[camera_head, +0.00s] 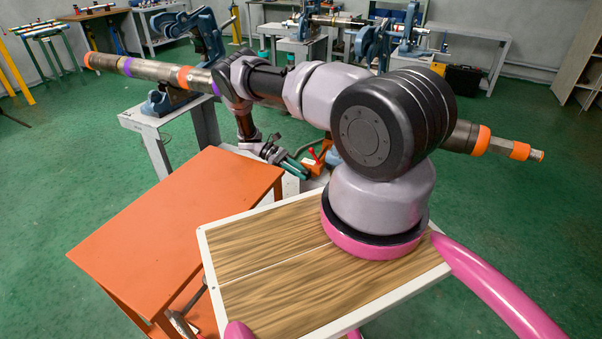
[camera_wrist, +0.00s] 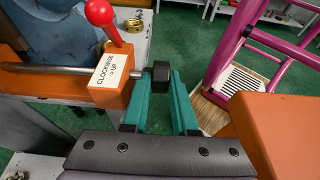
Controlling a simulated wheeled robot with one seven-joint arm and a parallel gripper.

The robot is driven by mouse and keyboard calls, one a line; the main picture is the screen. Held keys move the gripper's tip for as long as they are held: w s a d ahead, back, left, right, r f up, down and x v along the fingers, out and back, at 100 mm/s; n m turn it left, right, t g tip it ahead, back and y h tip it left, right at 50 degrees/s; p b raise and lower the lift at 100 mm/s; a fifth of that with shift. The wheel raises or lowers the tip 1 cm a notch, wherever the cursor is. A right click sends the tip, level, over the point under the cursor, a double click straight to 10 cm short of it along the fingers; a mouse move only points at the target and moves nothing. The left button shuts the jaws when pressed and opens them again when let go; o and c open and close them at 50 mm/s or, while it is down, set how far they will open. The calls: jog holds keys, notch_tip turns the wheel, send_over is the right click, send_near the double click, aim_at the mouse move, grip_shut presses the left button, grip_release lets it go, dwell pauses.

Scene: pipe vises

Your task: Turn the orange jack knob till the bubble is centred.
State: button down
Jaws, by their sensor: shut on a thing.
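My gripper (camera_wrist: 160,82) has green fingers, seen in the wrist view shut on a small black knob at the end of a steel rod (camera_wrist: 50,70). The rod runs through an orange jack block (camera_wrist: 115,75) labelled "CLOCKWISE = UP", just left of the fingertips. A lever with a red ball (camera_wrist: 99,12) rises from the block. In the head view my gripper (camera_head: 303,168) is low beside the orange block (camera_head: 314,166). A long pipe (camera_head: 150,69) with orange and purple bands runs behind my arm. I see no bubble in either view.
An orange table (camera_head: 180,215) stands at front left, and its edge (camera_wrist: 285,130) is close at the right of the wrist view. A blue vise (camera_head: 168,100) on a grey bench (camera_head: 150,122) supports the pipe. Green floor on the right is clear.

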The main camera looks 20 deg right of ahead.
dwell(0.3)
jog(key=c, duration=0.7)
grip_release()
jog(key=v, duration=0.7)
jog(key=shift+w+a, duration=0.1)
jog(key=shift+w, duration=0.05)
